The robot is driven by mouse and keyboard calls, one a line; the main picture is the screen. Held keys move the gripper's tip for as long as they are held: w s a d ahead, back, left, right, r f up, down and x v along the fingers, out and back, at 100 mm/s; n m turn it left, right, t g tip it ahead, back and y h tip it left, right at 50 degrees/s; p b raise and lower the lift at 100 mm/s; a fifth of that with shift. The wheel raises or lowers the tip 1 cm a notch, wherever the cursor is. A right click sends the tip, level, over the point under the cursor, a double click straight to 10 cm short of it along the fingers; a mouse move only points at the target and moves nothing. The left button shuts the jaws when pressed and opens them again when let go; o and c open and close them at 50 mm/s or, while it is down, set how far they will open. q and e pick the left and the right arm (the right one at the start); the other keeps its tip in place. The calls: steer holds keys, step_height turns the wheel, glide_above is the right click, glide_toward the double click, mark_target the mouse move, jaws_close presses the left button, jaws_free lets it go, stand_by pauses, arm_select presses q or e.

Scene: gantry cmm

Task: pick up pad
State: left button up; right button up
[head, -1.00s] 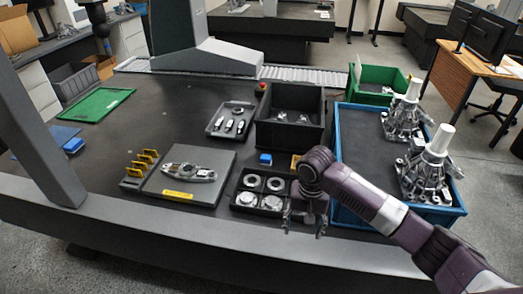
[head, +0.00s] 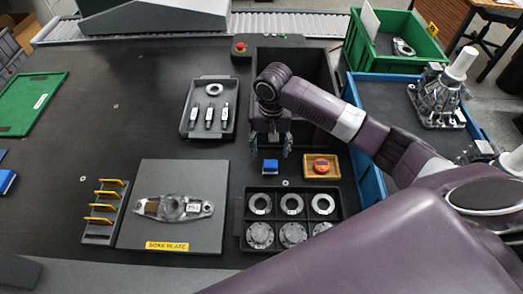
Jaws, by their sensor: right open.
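A small blue block (head: 270,166), which looks like the pad, lies on the dark table between the grey parts tray and a small wooden box. My right gripper (head: 271,150) points down just behind the blue block in the head view. Its fingers are apart with nothing between them that I can see. I cannot tell how high the fingertips are above the table. My left gripper is not in view.
The wooden box (head: 335,172) with an orange round item is close to the block's right. A black tray of rings (head: 244,214) lies in front. The parts tray (head: 190,130) is left, the dark bin (head: 325,70) behind. A soak plate (head: 150,175) lies front left.

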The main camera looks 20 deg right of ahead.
mark_target(270, 163)
steer(key=shift+f, duration=0.4)
steer(key=f, duration=0.2)
steer(key=shift+s+f, duration=0.3)
steer(key=shift+s, duration=0.05)
step_height(270, 163, down, 4)
steer(key=shift+w+r+p, duration=0.1)
steer(key=shift+r+p, duration=0.1)
steer(key=shift+p, duration=0.2)
steer(key=shift+f, duration=0.25)
steer(key=c, duration=1.2)
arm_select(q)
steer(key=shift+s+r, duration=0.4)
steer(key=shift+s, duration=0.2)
arm_select(e)
steer(key=shift+c, duration=0.2)
steer(key=shift+r, duration=0.15)
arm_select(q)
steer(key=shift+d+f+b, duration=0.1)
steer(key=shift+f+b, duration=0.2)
arm_select(e)
step_height(270, 163, up, 20)
